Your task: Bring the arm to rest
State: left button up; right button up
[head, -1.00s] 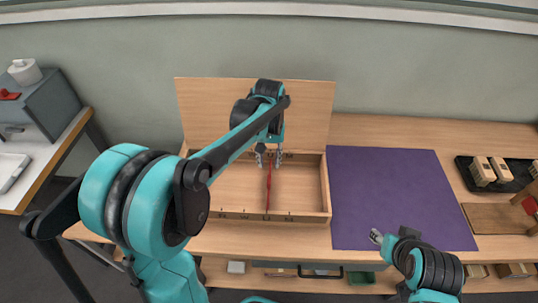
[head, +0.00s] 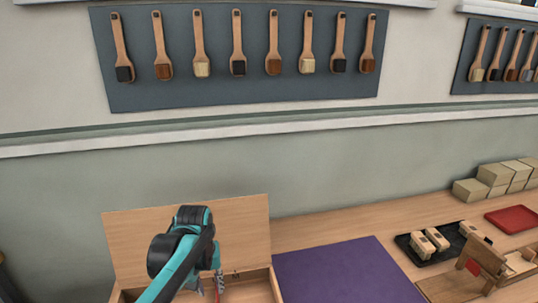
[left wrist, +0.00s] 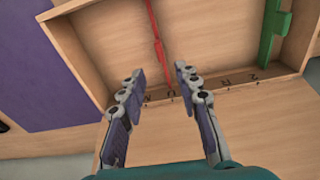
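My left arm reaches over an open wooden box (head: 262,288), whose raised lid (head: 245,230) stands at the back. My left gripper (head: 210,284) is low in the head view, partly cut off by the bottom edge. In the left wrist view its two fingers (left wrist: 160,82) are apart with nothing between them. Dark letters mark the rim near the fingers. My right gripper is not in view.
A purple mat (head: 345,272) lies bare right of the box. Further right are a black tray (head: 408,250) with wooden blocks, a wooden fixture (head: 484,258), a red tray (head: 512,218) and stacked pale blocks (head: 470,190). Brushes hang on a grey wall board (head: 240,85).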

pick_arm(q)
jog(key=s+f+m+t, duration=0.1)
jog(key=s+t, duration=0.5)
jog(key=s, duration=0.8)
jog(key=shift+s+m, duration=0.35)
jog(key=shift+m, duration=0.35)
jog(key=shift+a, duration=0.15)
